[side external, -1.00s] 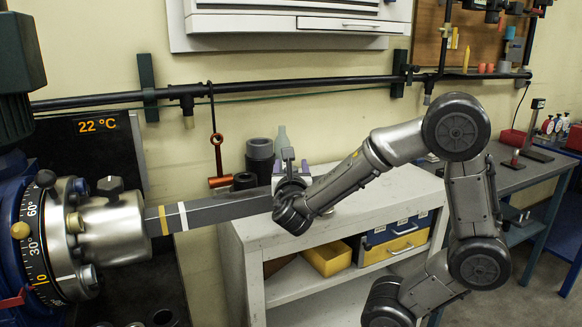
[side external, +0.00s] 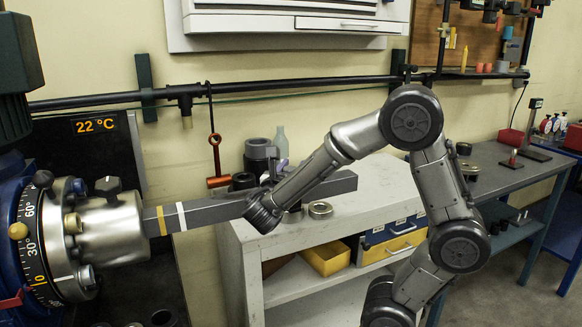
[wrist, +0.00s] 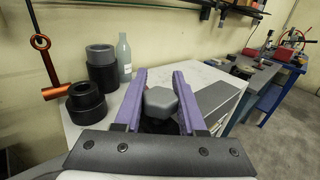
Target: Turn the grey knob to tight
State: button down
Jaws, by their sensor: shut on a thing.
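The grey knob (wrist: 160,102) is a faceted block between the two purple fingers of my gripper (wrist: 160,78) in the wrist view. My gripper is shut on it. In the side external view my gripper (side external: 277,166) is mostly hidden behind my wrist, close to the grey bar (side external: 215,210), and I cannot make out the knob's mount there. The bar runs out from the silver chuck (side external: 112,232) and passes behind my wrist. The bar also shows right of the fingers in the wrist view (wrist: 218,102). No tight mark is readable.
A dark knob (side external: 108,187) sits on top of the chuck, beside a blue dial housing (side external: 28,250). Dark cylinders (wrist: 86,97), a bottle (wrist: 123,57) and a hanging orange tool (wrist: 42,42) stand left of my fingers. The white bench top (side external: 375,190) is clear at the right.

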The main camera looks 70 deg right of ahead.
jog(key=shift+c, duration=2.4)
grip_release()
jog(key=shift+a, duration=0.1)
jog(key=s+a, duration=0.1)
jog(key=a, duration=1.2)
jog(key=shift+s+a, duration=0.15)
jog(key=shift+a, duration=0.15)
